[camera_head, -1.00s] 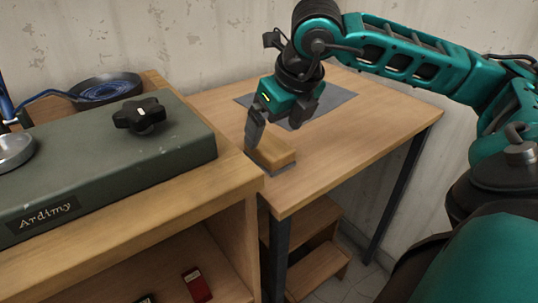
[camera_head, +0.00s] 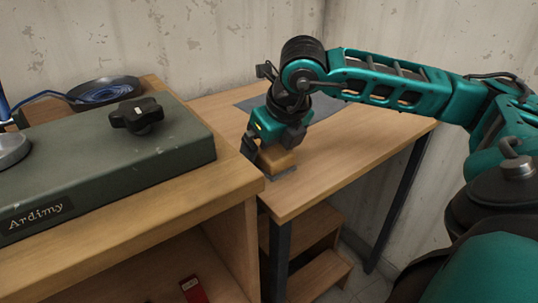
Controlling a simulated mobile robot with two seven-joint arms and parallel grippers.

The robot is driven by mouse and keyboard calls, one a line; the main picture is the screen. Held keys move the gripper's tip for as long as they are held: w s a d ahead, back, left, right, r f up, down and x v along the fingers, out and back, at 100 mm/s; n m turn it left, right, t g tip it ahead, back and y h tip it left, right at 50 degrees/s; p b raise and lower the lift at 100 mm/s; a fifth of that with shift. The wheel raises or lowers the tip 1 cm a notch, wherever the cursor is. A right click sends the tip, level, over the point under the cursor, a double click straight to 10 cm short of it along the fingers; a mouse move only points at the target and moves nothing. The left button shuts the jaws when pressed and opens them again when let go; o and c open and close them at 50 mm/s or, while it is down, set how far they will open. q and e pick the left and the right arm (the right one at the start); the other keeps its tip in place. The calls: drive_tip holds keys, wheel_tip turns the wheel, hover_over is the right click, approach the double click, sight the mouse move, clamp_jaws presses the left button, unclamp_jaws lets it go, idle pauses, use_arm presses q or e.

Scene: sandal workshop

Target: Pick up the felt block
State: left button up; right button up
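The felt block (camera_head: 279,163) is a small wooden block with a thin grey layer underneath. It sits on the wooden table near its left front edge, beside the workbench. My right gripper (camera_head: 265,152) points down at the block from above, with one dark finger at the block's left side. The gripper body covers the block's top and back, so the other finger's contact is hidden. I cannot tell whether the fingers are closed on it. The block appears to rest on the table. My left gripper is out of view.
A green machine (camera_head: 110,165) marked "Ardimy" with a black knob (camera_head: 137,115) stands on the workbench (camera_head: 225,190) at left. A grey mat (camera_head: 255,101) lies on the table. The table's right side is clear.

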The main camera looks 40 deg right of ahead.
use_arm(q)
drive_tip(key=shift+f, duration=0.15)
use_arm(e)
drive_tip(key=shift+c, duration=0.2)
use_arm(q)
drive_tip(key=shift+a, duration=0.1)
use_arm(e)
drive_tip(key=c, duration=1.1)
drive_tip(key=shift+r, duration=0.15)
use_arm(q)
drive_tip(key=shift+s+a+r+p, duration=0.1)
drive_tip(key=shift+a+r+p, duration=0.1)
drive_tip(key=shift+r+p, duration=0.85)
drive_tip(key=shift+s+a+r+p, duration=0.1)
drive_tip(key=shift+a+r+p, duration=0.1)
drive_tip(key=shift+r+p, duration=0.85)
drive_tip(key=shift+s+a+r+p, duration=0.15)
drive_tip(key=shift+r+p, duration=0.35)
drive_tip(key=shift+p, duration=1)
use_arm(e)
wheel_tip(320, 180, up, 20)
